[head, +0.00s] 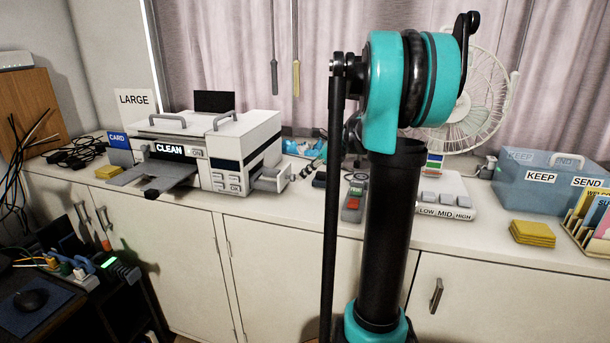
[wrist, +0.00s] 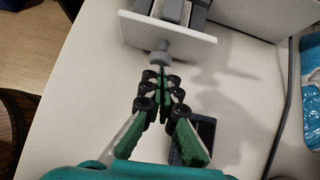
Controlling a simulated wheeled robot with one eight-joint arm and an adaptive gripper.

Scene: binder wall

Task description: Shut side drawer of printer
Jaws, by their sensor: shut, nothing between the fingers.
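The white printer (head: 213,145) stands on the long counter, with a sign reading CLEAN on its front. Its side drawer (head: 272,180) sticks out from the right side. In the wrist view the drawer's white front panel (wrist: 190,37) is at the top, with a round grey knob (wrist: 160,58) on it. Grey contents show behind the panel. My gripper (wrist: 163,82) is shut and empty, its fingertips pointing at the knob and very close to it. I cannot tell whether they touch.
A dark flat device (wrist: 196,138) lies beside my fingers in the wrist view. A remote-like device (head: 353,202), a LOW MID HIGH button box (head: 445,200) and a white fan (head: 465,105) stand right of the printer.

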